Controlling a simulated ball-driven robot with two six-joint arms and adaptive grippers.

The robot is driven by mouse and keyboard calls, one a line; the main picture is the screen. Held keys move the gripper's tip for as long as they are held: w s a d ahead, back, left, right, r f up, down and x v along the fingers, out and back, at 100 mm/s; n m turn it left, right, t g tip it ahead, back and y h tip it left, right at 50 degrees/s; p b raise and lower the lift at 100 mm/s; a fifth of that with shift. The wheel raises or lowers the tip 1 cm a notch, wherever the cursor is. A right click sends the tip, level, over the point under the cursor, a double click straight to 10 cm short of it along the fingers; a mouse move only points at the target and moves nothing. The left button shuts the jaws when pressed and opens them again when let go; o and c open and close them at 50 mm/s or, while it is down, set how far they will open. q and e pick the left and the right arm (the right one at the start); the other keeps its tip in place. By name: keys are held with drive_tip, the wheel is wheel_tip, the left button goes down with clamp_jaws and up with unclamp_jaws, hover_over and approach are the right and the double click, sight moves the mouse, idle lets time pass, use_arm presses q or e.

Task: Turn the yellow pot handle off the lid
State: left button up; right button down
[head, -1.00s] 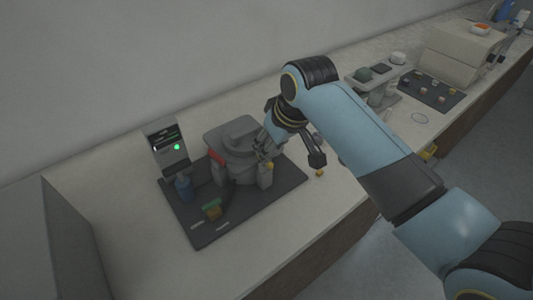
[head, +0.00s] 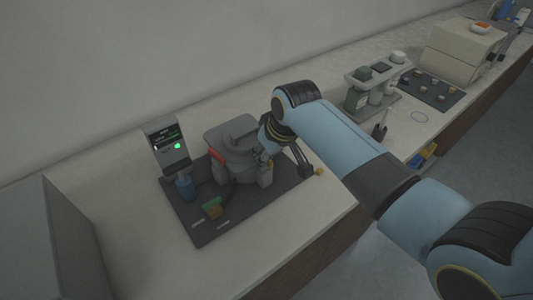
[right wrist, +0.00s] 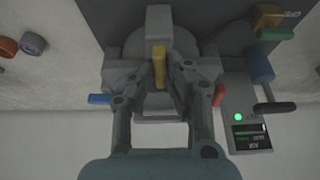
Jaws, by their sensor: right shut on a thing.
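The yellow pot handle (right wrist: 159,68) stands over the grey round lid of the mounting press in the right wrist view. My right gripper (right wrist: 160,76) has its fingers on both sides of the handle and is shut on it. Whether the handle still touches the lid cannot be told. My left gripper is not in view.
The press stands on a dark mat (head: 225,228). A rack (head: 372,88) stands farther right.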

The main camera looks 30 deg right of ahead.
idle(0.4)
drive_tip(key=n, duration=0.1)
drive_tip(key=n+y, duration=0.1)
drive_tip(key=n, duration=0.2)
drive_tip(key=shift+w+d+n+g+y, duration=0.1)
drive_tip(key=shift+d+n+g+y, duration=0.2)
drive_tip(key=shift+n+y, duration=0.1)
drive_tip(key=n+g+b, duration=0.1)
drive_tip(key=n, duration=0.3)
drive_tip(key=n+g+y+b, duration=0.1)
drive_tip(key=n+b, duration=0.1)
drive_tip(key=n, duration=0.2)
drive_tip(key=n+g+y+b, duration=0.1)
drive_tip(key=n+g, duration=0.1)
drive_tip(key=n, duration=0.2)
drive_tip(key=shift+w+d+n, duration=0.1)
drive_tip(key=shift+w+n, duration=0.3)
drive_tip(key=shift+b, duration=0.3)
drive_tip(key=c, duration=1.4)
unclamp_jaws()
drive_tip(key=shift+o, duration=0.2)
